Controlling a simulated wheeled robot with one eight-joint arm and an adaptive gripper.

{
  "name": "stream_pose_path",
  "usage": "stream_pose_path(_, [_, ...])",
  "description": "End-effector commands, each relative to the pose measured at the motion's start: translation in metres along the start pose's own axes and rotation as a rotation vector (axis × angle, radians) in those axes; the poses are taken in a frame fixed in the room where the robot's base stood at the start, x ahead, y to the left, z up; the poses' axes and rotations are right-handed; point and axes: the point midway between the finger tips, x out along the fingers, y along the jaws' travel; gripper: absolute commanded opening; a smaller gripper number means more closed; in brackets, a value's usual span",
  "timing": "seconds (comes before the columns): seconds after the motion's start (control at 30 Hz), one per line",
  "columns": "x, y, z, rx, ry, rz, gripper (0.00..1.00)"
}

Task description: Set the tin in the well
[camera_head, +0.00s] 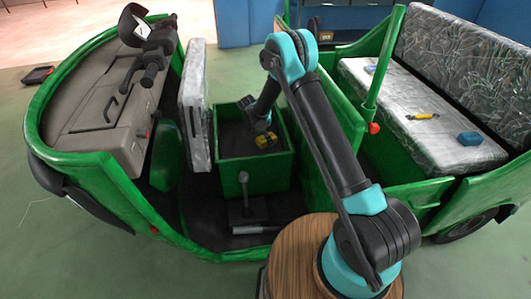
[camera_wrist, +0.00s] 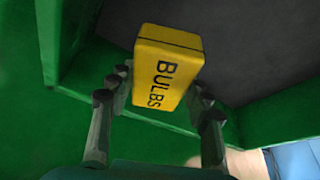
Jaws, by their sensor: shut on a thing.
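The tin is a yellow box lettered BULBS (camera_wrist: 168,75); it also shows small in the head view (camera_head: 266,141). My gripper (camera_wrist: 160,88) is shut on it, with one finger on each side of the tin. In the head view my gripper (camera_head: 262,127) points down within the outline of the well. The well is a green-walled box (camera_head: 255,178) with a dark floor, between the front seat and the rear bench. The tin appears over the dark floor, near the front right of the well. I cannot tell how high it is above the floor.
The upright front seat back (camera_head: 194,105) stands just left of the well. A lever (camera_head: 245,190) rises in front of it. The rear bench (camera_head: 420,125) holds a blue block (camera_head: 470,138) and a yellow-handled tool (camera_head: 423,116). A green post (camera_head: 384,65) stands right of my arm.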

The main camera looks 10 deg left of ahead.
Motion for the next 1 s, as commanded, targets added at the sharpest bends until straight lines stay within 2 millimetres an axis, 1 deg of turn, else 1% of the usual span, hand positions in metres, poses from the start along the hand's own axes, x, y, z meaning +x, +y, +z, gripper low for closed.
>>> stream_pose_path(0.03, [0.012,0.000,0.005,0.000,0.000,0.000,0.18])
stream_pose_path(0.1, [0.027,0.000,0.011,0.000,0.000,0.000,0.18])
stream_pose_path(0.23, [0.046,0.000,0.019,0.000,0.000,0.000,0.18])
stream_pose_path(0.3, [0.052,0.000,0.022,0.000,0.000,0.000,0.18])
stream_pose_path(0.47, [0.060,0.000,0.025,0.000,0.000,0.000,0.18])
stream_pose_path(0.73, [0.090,0.000,0.037,0.000,0.000,0.000,0.18])
stream_pose_path(1.0, [0.091,0.000,0.038,0.000,0.000,0.000,0.18])
